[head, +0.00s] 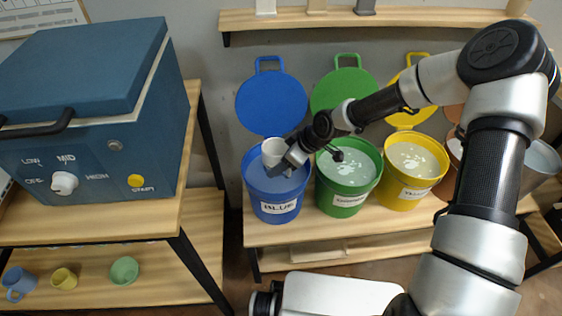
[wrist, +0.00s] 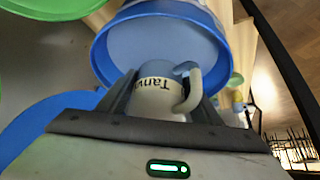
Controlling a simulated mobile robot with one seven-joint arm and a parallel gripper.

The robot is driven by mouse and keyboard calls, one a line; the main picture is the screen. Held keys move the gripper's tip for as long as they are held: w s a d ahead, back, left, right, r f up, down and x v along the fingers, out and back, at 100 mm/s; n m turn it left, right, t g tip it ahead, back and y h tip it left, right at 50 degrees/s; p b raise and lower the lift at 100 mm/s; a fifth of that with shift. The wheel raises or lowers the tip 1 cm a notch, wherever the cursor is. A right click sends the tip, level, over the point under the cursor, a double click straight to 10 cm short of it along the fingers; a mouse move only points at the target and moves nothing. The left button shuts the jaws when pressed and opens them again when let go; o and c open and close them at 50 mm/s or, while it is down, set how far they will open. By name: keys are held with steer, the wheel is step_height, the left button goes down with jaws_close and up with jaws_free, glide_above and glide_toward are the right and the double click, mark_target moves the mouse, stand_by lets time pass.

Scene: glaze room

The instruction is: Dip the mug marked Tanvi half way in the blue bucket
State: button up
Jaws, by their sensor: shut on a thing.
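My gripper (head: 284,160) is shut on the mug, with a finger on each side (wrist: 157,100). The blue bucket (head: 275,208), labelled BLUE, holds pale blue glaze. Its rim also shows in the wrist view (wrist: 98,58). Whether the mug touches the glaze is unclear.
A green bucket (head: 345,200) and a yellow bucket (head: 412,192) stand to the right. An open blue lid (head: 271,103) stands behind. A blue kiln (head: 90,110) sits on the left bench. Small cups (head: 20,284) are on the shelf below.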

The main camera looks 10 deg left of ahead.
steer(key=shift+r, duration=0.1)
step_height(320, 180, up, 6)
steer(key=p, duration=0.4)
steer(key=shift+f, duration=0.2)
